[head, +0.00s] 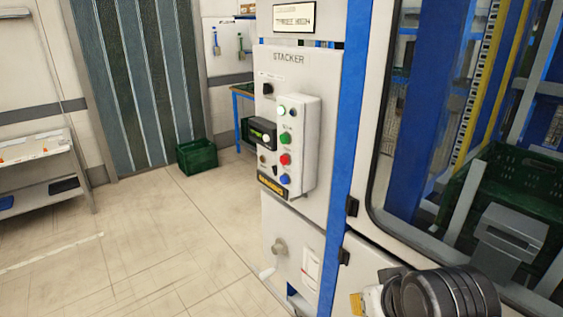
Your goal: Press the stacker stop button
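The stacker control box (311,150) is a light grey box on the white panel marked STACKER (289,58), near the middle of the head view. A red button (285,159) sits on its face, below a green button (285,138) and above a blue button (285,178). Two pale round lights or buttons (287,111) are at its top. The small labels are too blurred to read, so the stop marking cannot be confirmed. A dark ridged part of my arm shows at the bottom right, apart from the box. My gripper's fingers are not visible.
A black device with a small display (262,134) is mounted left of the buttons. A crank handle (275,258) sticks out lower on the cabinet. A blue post and a glazed machine door (374,130) stand to the right. The floor (150,240) at left is clear; a green crate (197,156) stands farther back.

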